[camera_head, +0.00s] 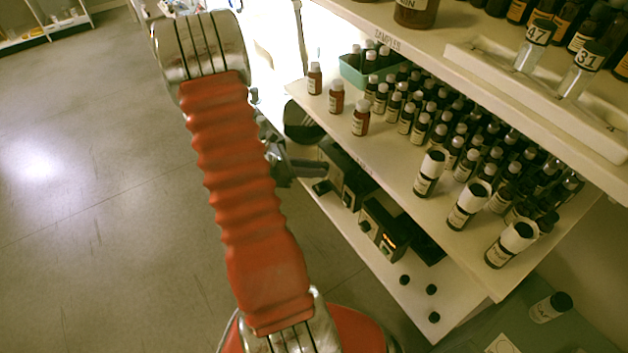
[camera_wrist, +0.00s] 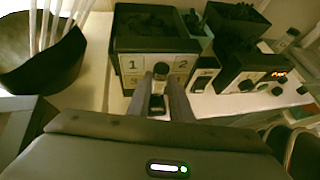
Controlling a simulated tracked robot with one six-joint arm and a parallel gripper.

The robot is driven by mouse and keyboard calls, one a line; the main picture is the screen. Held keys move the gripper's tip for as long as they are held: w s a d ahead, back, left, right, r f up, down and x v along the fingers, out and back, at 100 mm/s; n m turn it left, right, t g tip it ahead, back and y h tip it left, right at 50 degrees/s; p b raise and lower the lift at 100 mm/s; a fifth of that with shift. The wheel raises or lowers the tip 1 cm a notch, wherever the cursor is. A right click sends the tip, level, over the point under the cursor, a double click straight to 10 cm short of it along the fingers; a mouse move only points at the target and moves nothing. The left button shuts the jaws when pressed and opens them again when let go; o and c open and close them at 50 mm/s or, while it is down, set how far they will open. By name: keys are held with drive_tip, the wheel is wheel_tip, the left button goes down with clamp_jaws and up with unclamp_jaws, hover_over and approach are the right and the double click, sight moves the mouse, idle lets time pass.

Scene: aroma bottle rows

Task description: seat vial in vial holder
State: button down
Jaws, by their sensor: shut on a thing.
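In the wrist view my gripper (camera_wrist: 159,92) is shut on a small vial (camera_wrist: 160,70), whose rounded grey cap shows between the fingers. The fingers hide part of its body. Beyond it stands a black box (camera_wrist: 153,44) with a dark top and front panels marked 1 and 2. The vial overlaps the front of this box in the picture; I cannot tell whether they touch. I cannot tell for sure which object is the vial holder. In the head view my gripper (camera_head: 290,168) points right, towards the lower shelf; the vial is too small to tell there.
A device with a lit orange display (camera_wrist: 280,74) stands right of the box. A black bowl with pale sticks (camera_wrist: 40,62) is at left. In the head view, rows of brown bottles (camera_head: 440,130) fill the shelf (camera_head: 330,130) above. Open floor lies left.

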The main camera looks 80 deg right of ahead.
drive_tip(key=shift+f, duration=0.25)
drive_tip(key=shift+f, duration=1.85)
drive_tip(key=c, duration=1.6)
unclamp_jaws()
drive_tip(key=shift+f, duration=0.15)
drive_tip(key=shift+w+r, duration=0.15)
drive_tip(key=shift+r, duration=0.1)
drive_tip(key=v, duration=1.1)
drive_tip(key=shift+w+a+r, duration=0.1)
drive_tip(key=shift+w+a, duration=0.15)
